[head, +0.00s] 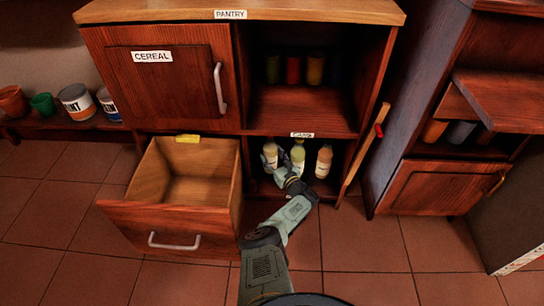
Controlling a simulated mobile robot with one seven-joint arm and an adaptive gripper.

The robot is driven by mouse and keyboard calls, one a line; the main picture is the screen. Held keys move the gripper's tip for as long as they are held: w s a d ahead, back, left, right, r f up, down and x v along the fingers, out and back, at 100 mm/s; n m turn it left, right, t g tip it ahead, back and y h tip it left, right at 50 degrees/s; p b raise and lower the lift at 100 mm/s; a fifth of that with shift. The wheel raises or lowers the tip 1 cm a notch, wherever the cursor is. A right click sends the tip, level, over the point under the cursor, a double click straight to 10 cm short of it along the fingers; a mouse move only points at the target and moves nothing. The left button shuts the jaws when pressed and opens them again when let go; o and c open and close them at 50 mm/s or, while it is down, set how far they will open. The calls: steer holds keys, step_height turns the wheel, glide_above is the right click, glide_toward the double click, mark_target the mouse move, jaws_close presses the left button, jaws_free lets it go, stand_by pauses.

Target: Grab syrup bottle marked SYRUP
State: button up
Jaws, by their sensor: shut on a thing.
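Several bottles stand in the low open compartment of the pantry cabinet. My gripper (274,161) reaches into the compartment from the front and is shut on the pale bottle at the left. Its fingers and wrist hide the lower part of that bottle. The bottle looks upright, and I cannot tell whether it touches the shelf.
An open, empty-looking drawer (187,176) juts out to the left of my arm. An open door (362,156) stands at the compartment's right. Jars (293,70) stand on the shelf above. The CEREAL door (166,88) is shut. Floor at front right is clear.

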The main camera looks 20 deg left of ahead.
step_height(320, 180, up, 2)
steer(key=shift+r+p, duration=0.1)
steer(key=shift+p, duration=0.5)
steer(key=s+d+p, duration=0.2)
steer(key=s+p, duration=0.5)
steer(key=s+d+p, duration=0.2)
steer(key=s+p, duration=0.5)
steer(key=s, duration=0.1)
steer(key=shift+d+r+p, duration=0.35)
steer(key=shift+d+p, duration=0.05)
